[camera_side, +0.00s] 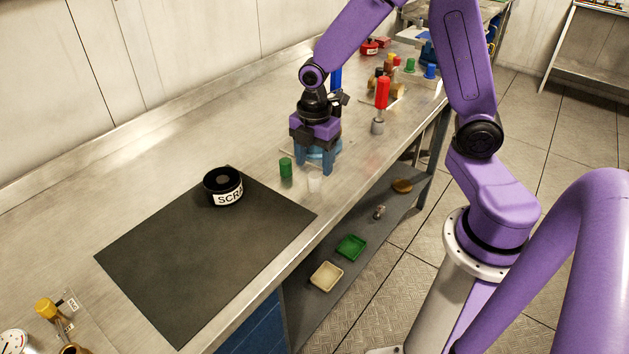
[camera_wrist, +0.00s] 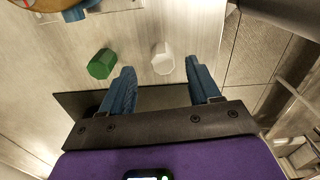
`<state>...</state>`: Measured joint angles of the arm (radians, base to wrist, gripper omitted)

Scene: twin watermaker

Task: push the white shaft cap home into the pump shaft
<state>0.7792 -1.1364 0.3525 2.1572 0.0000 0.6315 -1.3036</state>
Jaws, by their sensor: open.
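The white shaft cap (camera_side: 314,184) stands on the metal bench near its front edge, just in front of my gripper (camera_side: 312,158). In the wrist view the white cap (camera_wrist: 162,58) lies in line with the gap between my open blue fingertips (camera_wrist: 159,66), at or slightly beyond them, with nothing held. A round light-blue part (camera_side: 318,151) sits behind my fingers, mostly hidden; a tan and blue round part (camera_wrist: 40,4) is cut off at the wrist view's top left. I cannot tell whether this is the pump or where its shaft is.
A green cap (camera_side: 286,167) stands left of the white cap, also in the wrist view (camera_wrist: 102,63). A black mat (camera_side: 190,260) holds a round scrap bin (camera_side: 223,187). A red-topped tool (camera_side: 382,93) and several coloured parts stand further back. A shelf (camera_side: 350,275) lies below.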

